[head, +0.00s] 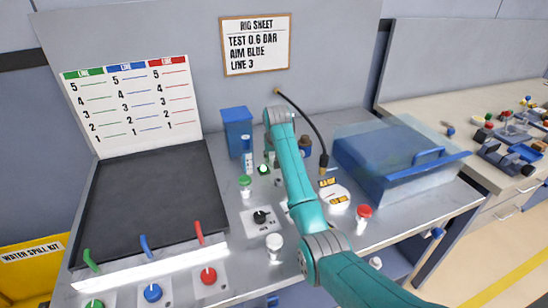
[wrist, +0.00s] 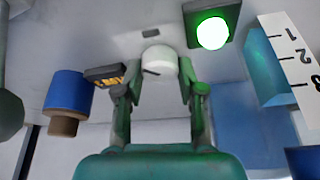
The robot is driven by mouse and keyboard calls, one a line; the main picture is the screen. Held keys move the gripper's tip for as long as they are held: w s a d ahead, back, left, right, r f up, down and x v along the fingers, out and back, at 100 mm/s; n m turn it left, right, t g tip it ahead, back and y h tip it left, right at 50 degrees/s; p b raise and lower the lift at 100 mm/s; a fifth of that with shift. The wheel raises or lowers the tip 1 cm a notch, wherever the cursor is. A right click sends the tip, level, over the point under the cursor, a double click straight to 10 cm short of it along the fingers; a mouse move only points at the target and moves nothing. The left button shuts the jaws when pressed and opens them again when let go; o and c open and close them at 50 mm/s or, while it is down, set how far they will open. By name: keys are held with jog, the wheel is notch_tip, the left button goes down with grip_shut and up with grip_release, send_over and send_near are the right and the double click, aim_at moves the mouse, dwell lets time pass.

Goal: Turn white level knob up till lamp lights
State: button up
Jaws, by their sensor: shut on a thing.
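In the wrist view, the white level knob (wrist: 159,62) stands between the two fingers of my gripper (wrist: 158,80), which is shut on it. A dark mark shows on the knob's near side. Beside it, up and to the right, a round lamp (wrist: 211,33) on a dark square base glows bright green. The lamp also shows small and green in the head view (head: 263,169). In the head view my arm hides the knob and the gripper's fingertips.
A blue bottle with a brown cap (wrist: 66,95) stands left of my gripper. A numbered white scale (wrist: 291,58) is at the right. In the head view, a black selector knob (head: 261,217), a white-topped post (head: 274,243) and a clear-lidded blue box (head: 390,165) stand around my arm.

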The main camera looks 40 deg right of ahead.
jog(key=shift+m, duration=0.5)
jog(key=o, duration=1.1)
jog(key=shift+o, duration=0.2)
jog(key=shift+r, duration=0.1)
jog(key=v, duration=1.1)
jog(key=shift+a+r, duration=0.25)
jog(key=shift+r, duration=0.15)
jog(key=shift+s, duration=0.1)
